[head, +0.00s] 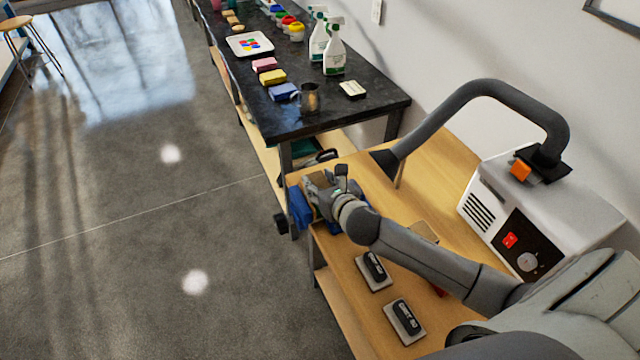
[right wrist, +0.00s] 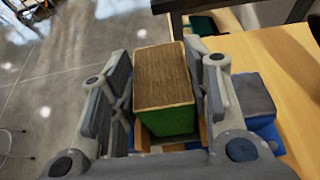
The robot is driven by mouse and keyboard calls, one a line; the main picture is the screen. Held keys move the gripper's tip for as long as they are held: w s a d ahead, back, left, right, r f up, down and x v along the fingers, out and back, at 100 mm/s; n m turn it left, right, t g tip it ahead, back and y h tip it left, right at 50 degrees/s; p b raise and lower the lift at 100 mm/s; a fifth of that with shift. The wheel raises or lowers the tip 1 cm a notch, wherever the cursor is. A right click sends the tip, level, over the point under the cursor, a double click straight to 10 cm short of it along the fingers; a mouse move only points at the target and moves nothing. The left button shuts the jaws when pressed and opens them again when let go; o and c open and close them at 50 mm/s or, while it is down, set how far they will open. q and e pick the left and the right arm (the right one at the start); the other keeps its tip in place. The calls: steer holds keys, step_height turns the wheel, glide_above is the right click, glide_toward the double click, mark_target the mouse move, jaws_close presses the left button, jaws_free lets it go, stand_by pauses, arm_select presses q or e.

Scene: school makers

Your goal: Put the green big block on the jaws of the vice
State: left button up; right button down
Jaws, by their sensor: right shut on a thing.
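The green big block (right wrist: 168,122) has a green side and a brown wood-grain face, and it fills the space between the fingers of my right gripper (right wrist: 164,92) in the right wrist view. My right gripper (head: 324,190) is shut on it, over the vice at the bench's near-left end. The blue vice (head: 299,208) is mostly hidden by my gripper in the head view. Its blue body (right wrist: 268,132) shows at the right in the wrist view. Tan jaw faces show beside the block's lower part. I cannot tell whether the block touches them. My left gripper is not in view.
The wooden bench (head: 440,165) carries a grey-white machine (head: 540,215) with a dark hose. Two sanding blocks (head: 374,270) (head: 404,320) lie near its front edge. A black table (head: 335,115) behind holds a metal mug (head: 308,98), sponges and spray bottles. Open floor lies left.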

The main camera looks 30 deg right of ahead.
steer(key=shift+f, duration=0.15)
steer(key=c, duration=0.8)
jaws_free()
steer(key=shift+o, duration=0.2)
steer(key=b+v, duration=0.1)
steer(key=v, duration=1.1)
